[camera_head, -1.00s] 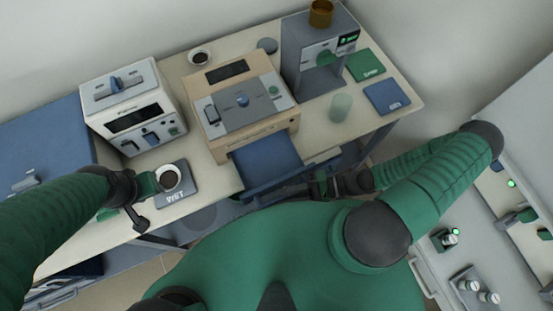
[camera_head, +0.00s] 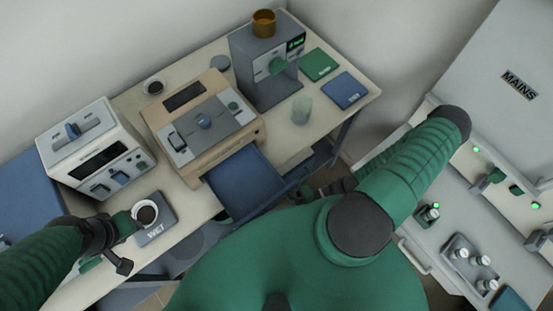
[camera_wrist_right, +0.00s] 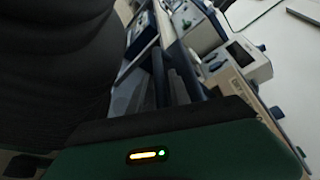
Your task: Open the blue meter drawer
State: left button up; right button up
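The blue meter drawer (camera_head: 243,182) sticks out from the front of the tan meter (camera_head: 207,125), and its blue inside is visible from above. My right gripper (camera_head: 326,190) is low, to the right of the drawer's front edge and partly hidden by my arm and body. I cannot tell if it touches the drawer or if its fingers are shut. The right wrist view is dark and shows the tan meter (camera_wrist_right: 236,82) beyond my wrist. My left gripper (camera_head: 122,225) is beside a white cup of dark liquid (camera_head: 146,213); whether it grips the cup is unclear.
The cup is at the grey WET pad (camera_head: 158,232). A white furnace (camera_head: 95,155) stands left of the meter, a grey machine (camera_head: 267,65) right of it. A glass (camera_head: 301,110) and blue pad (camera_head: 344,90) sit farther right. A MAINS bench (camera_head: 465,190) is at right.

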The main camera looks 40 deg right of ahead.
jog(key=shift+s+d, duration=0.1)
jog(key=shift+d, duration=0.25)
jog(key=b+v, duration=0.3)
jog(key=v, duration=1.3)
jog(key=shift+d+r, duration=0.1)
